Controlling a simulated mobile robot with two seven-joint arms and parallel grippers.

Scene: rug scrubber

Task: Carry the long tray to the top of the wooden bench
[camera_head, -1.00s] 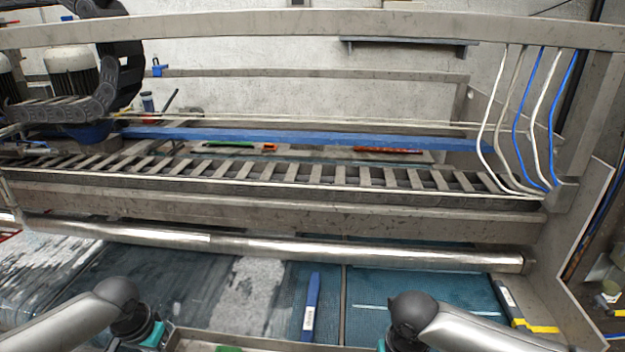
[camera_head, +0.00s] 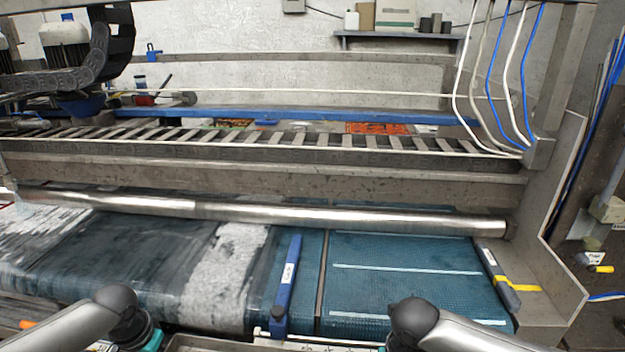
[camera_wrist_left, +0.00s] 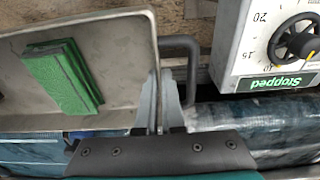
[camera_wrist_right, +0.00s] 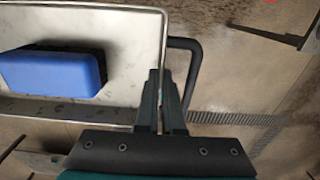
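The long tray shows as a grey metal rim (camera_head: 205,342) at the bottom edge of the head view. In the left wrist view its end (camera_wrist_left: 118,30) holds a green scrub pad (camera_wrist_left: 62,76). My right gripper (camera_wrist_right: 160,80) is likewise closed on the opposite end wall. A brown wood-like surface (camera_wrist_left: 70,8) shows beyond the tray; I cannot tell whether it is the bench.
A large rug-washing machine fills the space ahead, with a metal roller (camera_head: 330,216), a teal belt (camera_head: 400,270) and a frame post (camera_head: 545,145). A control box with a dial (camera_wrist_left: 270,40) is close to my left gripper.

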